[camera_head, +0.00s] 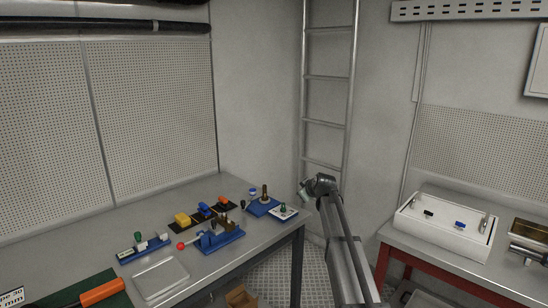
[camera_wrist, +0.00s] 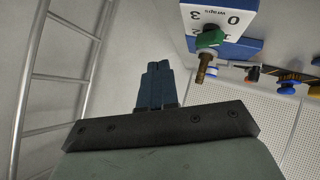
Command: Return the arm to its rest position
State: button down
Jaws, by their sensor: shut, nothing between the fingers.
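My gripper (camera_wrist: 160,85) is shut and empty in the wrist view; its two dark fingers stand together above the dark mounting bar. In the head view my arm reaches up from the lower right, and its end, the gripper (camera_head: 304,192), is in the air by the right corner of the left bench (camera_head: 190,285). A white numbered card with a green knob (camera_head: 284,209) lies near that corner. The card (camera_wrist: 232,14) and green knob (camera_wrist: 210,39) also show in the wrist view, with a brass threaded piece, apart from the fingers.
The left bench holds a blue fixture (camera_head: 220,240), a red ball handle (camera_head: 181,246), a clear tray (camera_head: 160,277) and coloured parts. A ladder (camera_head: 328,76) stands behind my gripper. A second bench on the right carries a white box (camera_head: 445,236). Floor shows between the benches.

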jog(key=s+d+f+m+h, duration=0.1)
jog(key=s+d+f, duration=0.1)
jog(key=d+f, duration=0.35)
jog(key=s+d+f, duration=0.3)
jog(key=f, duration=0.5)
jog(key=s+a+f+m+g, duration=0.15)
jog(key=s+f+g, duration=0.25)
jog(key=s+f, duration=0.95)
jog(key=s+a+f+m+g, duration=0.1)
jog(key=s+f+m+g, duration=0.15)
jog(key=s+f, duration=1.05)
jog(key=s+a+f+m+g, duration=0.15)
jog(key=s+f+g, duration=0.35)
jog(key=s+f, duration=1.15)
jog(key=s+m+g+h, duration=0.2)
jog(key=s+g, duration=0.3)
jog(key=s, duration=2.2)
jog(key=shift+s+d+f+m+g, duration=0.3)
jog(key=shift+s+f+m+g, duration=0.05)
jog(key=shift+f, duration=0.05)
